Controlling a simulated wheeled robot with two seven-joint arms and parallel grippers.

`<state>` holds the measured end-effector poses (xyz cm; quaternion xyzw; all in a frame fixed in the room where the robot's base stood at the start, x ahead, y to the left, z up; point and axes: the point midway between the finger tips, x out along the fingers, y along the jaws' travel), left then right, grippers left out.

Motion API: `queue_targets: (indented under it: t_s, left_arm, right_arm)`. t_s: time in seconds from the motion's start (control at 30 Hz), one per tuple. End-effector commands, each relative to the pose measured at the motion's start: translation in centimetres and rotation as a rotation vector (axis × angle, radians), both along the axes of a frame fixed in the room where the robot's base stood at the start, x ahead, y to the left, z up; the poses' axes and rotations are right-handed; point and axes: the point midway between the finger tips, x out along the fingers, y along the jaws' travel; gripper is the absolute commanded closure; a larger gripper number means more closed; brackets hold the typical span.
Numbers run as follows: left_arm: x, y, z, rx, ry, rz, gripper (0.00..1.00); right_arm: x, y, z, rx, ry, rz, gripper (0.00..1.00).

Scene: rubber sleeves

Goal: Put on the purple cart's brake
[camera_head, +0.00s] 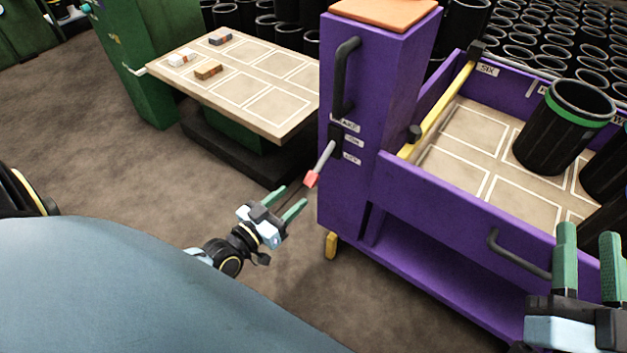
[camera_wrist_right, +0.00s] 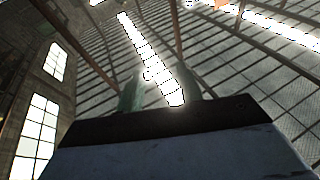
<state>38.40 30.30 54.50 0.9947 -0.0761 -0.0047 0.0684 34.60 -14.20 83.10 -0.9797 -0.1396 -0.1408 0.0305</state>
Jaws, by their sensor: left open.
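The purple cart (camera_head: 345,190) stands right of centre in the head view. Its brake lever (camera_head: 325,158), a grey rod with a red tip, comes out of a dark slot on the cart's column and slants down to the left. Small white labels (camera_head: 350,142) sit beside the slot; their words are too small to read surely. My left gripper (camera_head: 292,197) is open and empty, just below and left of the red tip, apparently apart from it. My right gripper (camera_head: 588,238) is open and empty in front of the cart's right side; it also shows in the right wrist view (camera_wrist_right: 160,90).
The cart has black handles (camera_head: 345,78), a yellow bar (camera_head: 440,108) and a tray with black sleeves, one green-banded (camera_head: 565,125). A green-legged table (camera_head: 275,120) with small blocks stands at left. Open floor (camera_head: 120,190) lies left of the cart.

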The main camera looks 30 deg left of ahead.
Motion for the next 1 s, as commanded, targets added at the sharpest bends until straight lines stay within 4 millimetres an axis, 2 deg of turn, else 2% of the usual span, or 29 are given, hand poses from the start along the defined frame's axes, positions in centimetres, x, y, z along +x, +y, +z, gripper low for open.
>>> queue_targets:
  t_s: [0.23, 0.5, 0.7, 0.97, 1.0]
  left_arm:
    - [3.9, -0.6, -0.2, -0.002, -0.004, 0.0, 0.51]
    - [7.9, -1.2, -0.2, -0.001, -0.001, 0.0, 0.51]
    - [9.0, -1.4, -0.1, 0.001, 0.001, 0.0, 0.51]
    - [9.0, -1.4, 0.0, 0.0, 0.002, 0.0, 0.51]
    - [9.0, -1.4, 0.0, 0.0, 0.002, 0.0, 0.54]
  right_arm:
    - [-1.4, 0.0, 2.8, 0.074, -0.236, 0.01, 0.64]
    - [-2.9, -0.4, 4.2, 0.131, -0.429, 0.008, 0.64]
    - [-3.5, -0.5, 4.6, 0.148, -0.485, 0.008, 0.64]
    - [-3.5, -0.6, 4.7, 0.15, -0.491, 0.008, 0.64]
    - [-3.5, -0.6, 4.7, 0.15, -0.491, 0.008, 0.64]
